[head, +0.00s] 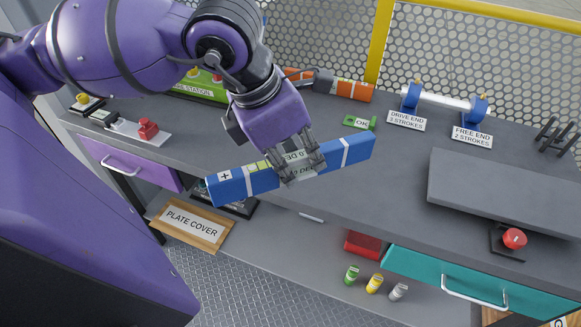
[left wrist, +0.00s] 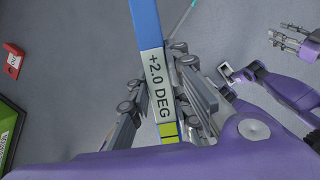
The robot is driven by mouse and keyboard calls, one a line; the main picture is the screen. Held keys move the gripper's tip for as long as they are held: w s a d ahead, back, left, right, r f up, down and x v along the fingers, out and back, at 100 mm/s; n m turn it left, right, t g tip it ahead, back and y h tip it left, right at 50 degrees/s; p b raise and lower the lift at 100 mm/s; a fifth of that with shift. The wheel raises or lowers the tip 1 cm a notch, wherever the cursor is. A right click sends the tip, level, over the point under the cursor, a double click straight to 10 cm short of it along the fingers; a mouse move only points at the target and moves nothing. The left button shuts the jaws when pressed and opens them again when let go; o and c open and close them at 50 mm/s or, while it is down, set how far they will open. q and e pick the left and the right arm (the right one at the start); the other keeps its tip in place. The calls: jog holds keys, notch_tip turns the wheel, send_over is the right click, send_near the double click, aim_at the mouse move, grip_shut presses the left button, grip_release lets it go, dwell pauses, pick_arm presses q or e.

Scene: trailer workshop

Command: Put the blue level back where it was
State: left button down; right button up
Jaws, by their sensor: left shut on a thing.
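The blue level (head: 357,149) is a long blue bar with white bands and a pale middle section. My left gripper (head: 303,166) is shut around its middle and holds it tilted, its right end higher in the head view, over the front edge of the bench. Its height above the bench is hard to tell. In the left wrist view the level (left wrist: 147,25) runs between the fingers, with a "+2.0 DEG" label and a yellow-green vial. My right gripper (left wrist: 290,42) appears small at the upper right of the left wrist view; its opening is unclear.
The grey bench (head: 320,215) has free room below the roller stand (head: 443,100). A green OK marker (head: 359,122), an orange-and-grey bar (head: 352,90), a raised grey plate (head: 505,190) and a red button (head: 514,238) surround it. A teal drawer (head: 470,278) sits at the front.

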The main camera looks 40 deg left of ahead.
pick_arm(q)
jog(key=w+a+f, duration=0.4)
jog(key=w+a+f+p, duration=0.1)
jog(key=w+a+f, duration=0.3)
jog(key=w, duration=0.1)
jog(key=shift+w+a+f, duration=0.25)
jog(key=shift+f, duration=0.05)
jog(key=shift+w+a+f, duration=0.1)
jog(key=shift+f, duration=0.1)
jog(key=shift+w+a+f+p, duration=0.1)
jog(key=shift+w+f+p, duration=0.1)
jog(key=shift+f, duration=0.75)
jog(key=shift+w+a+f+p, duration=0.1)
jog(key=shift+f+p, duration=0.05)
jog(key=shift+f, duration=0.75)
jog(key=shift+s, duration=0.1)
pick_arm(e)
jog(key=shift+w+r, duration=0.3)
jog(key=shift+r, duration=0.65)
pick_arm(q)
jog(key=c, duration=2)
grip_release()
jog(key=shift+f, duration=0.2)
jog(key=o, duration=0.4)
pick_arm(e)
jog(key=shift+s+f, duration=0.15)
